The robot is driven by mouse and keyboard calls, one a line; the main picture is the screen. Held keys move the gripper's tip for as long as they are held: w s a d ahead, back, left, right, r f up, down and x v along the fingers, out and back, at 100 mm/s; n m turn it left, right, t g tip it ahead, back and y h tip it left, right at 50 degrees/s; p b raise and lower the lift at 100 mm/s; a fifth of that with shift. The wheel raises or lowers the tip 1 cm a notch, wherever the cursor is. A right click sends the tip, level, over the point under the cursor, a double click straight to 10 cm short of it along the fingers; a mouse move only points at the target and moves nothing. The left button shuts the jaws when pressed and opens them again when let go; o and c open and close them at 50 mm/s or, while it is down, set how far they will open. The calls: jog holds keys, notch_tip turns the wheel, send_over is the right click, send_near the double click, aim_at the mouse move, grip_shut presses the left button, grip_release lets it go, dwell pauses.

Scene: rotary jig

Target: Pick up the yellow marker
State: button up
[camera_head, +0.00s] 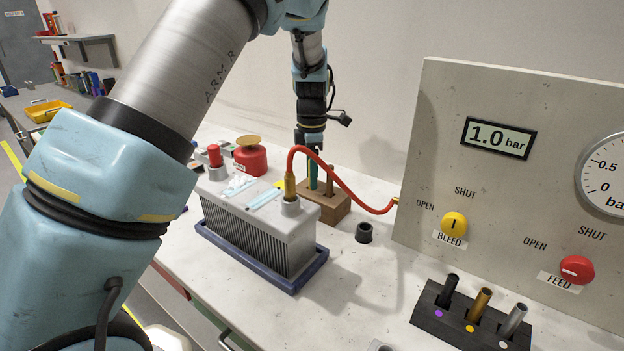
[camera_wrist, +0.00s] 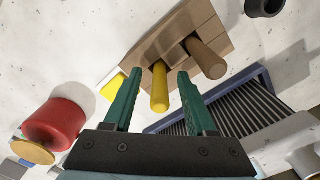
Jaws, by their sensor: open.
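The yellow marker (camera_wrist: 160,90) stands in the brown wooden block (camera_wrist: 160,42) in the wrist view, beside a brown peg (camera_wrist: 205,58). My gripper (camera_wrist: 160,75) is open, with one green finger on each side of the marker; I cannot tell whether either finger touches it. In the head view my gripper (camera_head: 313,178) points down at the wooden block (camera_head: 335,212), and the marker cannot be made out there.
A grey finned box (camera_head: 255,235) in a blue tray stands just in front of the block. A red hose (camera_head: 345,180) arches close by my gripper to the panel (camera_head: 410,215). A red pot (camera_head: 250,160) and a dark cup (camera_head: 364,233) stand nearby.

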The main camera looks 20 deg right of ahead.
grip_shut()
dwell(0.4)
